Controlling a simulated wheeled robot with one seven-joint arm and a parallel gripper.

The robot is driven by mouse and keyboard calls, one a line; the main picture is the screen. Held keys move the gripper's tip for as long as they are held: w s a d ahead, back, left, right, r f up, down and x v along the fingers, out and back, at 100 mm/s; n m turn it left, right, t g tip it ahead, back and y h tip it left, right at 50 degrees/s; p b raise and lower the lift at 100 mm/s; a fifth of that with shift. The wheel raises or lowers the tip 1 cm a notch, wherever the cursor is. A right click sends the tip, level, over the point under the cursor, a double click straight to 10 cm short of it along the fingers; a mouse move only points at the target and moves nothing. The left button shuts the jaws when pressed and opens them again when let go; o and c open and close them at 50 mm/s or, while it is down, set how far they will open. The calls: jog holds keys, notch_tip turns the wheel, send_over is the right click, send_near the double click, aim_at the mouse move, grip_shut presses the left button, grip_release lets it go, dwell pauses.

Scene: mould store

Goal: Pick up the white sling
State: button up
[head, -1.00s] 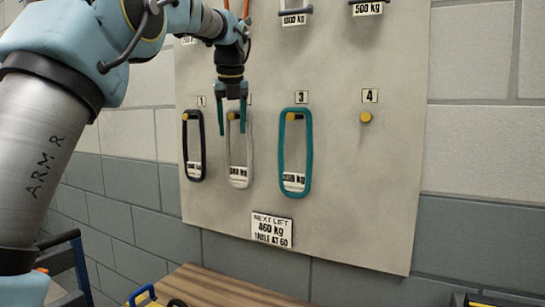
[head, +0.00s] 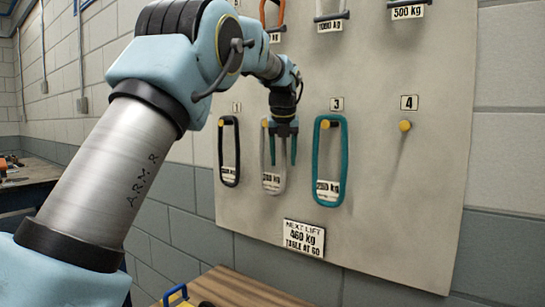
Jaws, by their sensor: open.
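The white sling (head: 272,184) hangs as a long loop from a yellow peg on the board, between the black sling and the teal sling. A label with blurred print sits at its lower part. My gripper (head: 281,164) points down in front of this sling, its two teal fingers apart, over the loop's middle. The fingers and wrist hide the top of the loop and most of its peg. I cannot tell whether the fingers touch the sling.
A black sling (head: 229,165) hangs close on the left, a teal sling (head: 316,165) on the right. Peg 4 (head: 405,126) is empty. A wooden tabletop (head: 245,287) lies below; shackles hang above.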

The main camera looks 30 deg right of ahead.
jog(key=shift+w+f, duration=0.2)
jog(key=shift+f, duration=0.3)
grip_shut()
dwell(0.4)
